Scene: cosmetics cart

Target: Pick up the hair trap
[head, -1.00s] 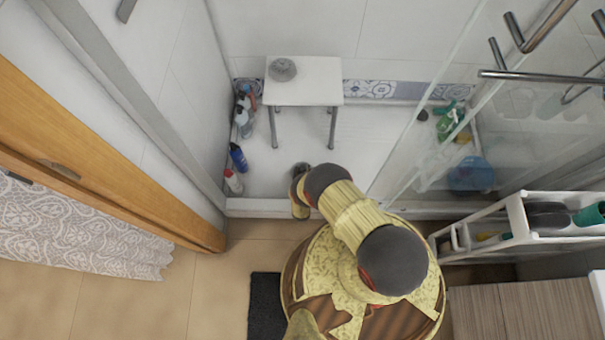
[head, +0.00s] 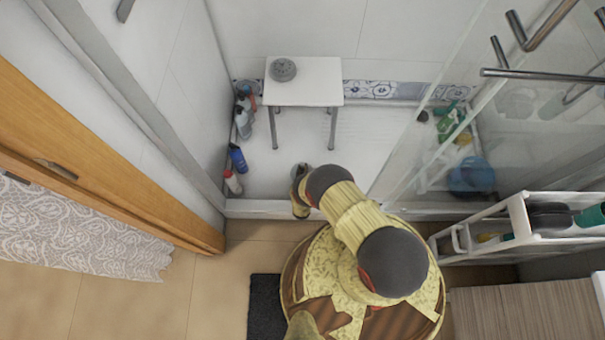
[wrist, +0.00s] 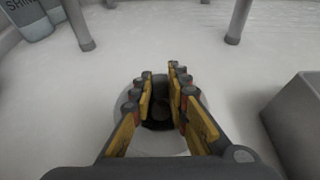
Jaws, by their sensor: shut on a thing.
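The hair trap (wrist: 160,110) is a round, pale grey piece with a dark centre, seen from above between my fingers in the wrist view. My gripper (wrist: 163,82) is shut on it, with one yellow-and-black finger on each side. The fingers cover parts of its rim. The white shower floor is below it; I cannot tell whether the trap touches the floor. In the head view my gripper (head: 301,172) is low over the shower floor, in front of the stool, and the trap cannot be made out there.
A white stool (head: 312,88) with a grey round object (head: 283,69) stands at the back. Several bottles, including a blue one (head: 238,157), line the left wall. A glass panel and a blue basin (head: 471,176) are at the right. A grey block (wrist: 296,122) is close right of my gripper.

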